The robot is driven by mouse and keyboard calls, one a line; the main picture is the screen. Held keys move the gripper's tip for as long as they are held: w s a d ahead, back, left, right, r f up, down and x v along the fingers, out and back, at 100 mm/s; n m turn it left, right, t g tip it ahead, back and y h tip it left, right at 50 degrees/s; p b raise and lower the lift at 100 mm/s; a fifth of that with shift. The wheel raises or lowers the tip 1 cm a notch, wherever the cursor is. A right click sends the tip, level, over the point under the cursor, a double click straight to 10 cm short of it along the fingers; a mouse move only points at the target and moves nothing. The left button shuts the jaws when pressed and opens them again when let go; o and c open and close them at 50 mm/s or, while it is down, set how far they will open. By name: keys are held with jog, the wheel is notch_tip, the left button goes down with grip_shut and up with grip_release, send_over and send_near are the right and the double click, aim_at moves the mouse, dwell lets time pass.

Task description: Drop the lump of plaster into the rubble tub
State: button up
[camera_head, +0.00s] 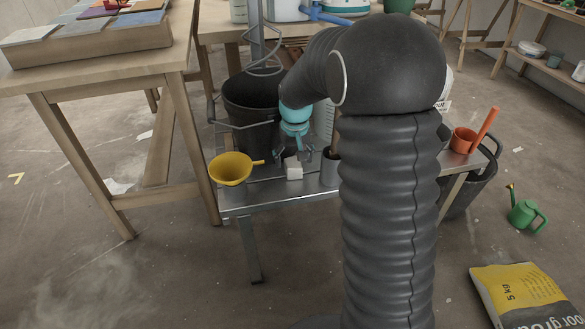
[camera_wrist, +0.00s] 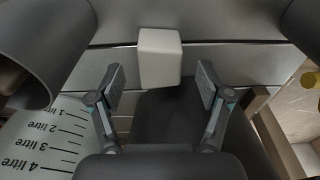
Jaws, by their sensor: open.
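The lump of plaster (camera_head: 293,168) is a small white block on the grey metal bench, near its front edge. In the wrist view the lump (camera_wrist: 160,57) is centred just beyond my fingertips, with a gap to each finger. My gripper (camera_head: 293,152) is open and empty, low over the bench at the lump; it also shows in the wrist view (camera_wrist: 160,85). A black tub with handles (camera_head: 468,190) stands on the floor at the right of the bench, partly hidden by my arm. I take it as the rubble tub; its inside is hardly visible.
A black bucket (camera_head: 245,100) stands behind the gripper. A yellow funnel (camera_head: 231,168) lies left of the lump, and a grey cup (camera_head: 329,168) stands close on its right. A measuring jug (camera_wrist: 45,140) is near my fingers. An orange pot (camera_head: 463,140) is at the right.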

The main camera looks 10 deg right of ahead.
jog(key=shift+w+f, duration=0.15)
jog(key=shift+f, duration=1.3)
jog(key=shift+c, duration=0.3)
jog(key=shift+r, duration=0.1)
jog(key=c, duration=1.4)
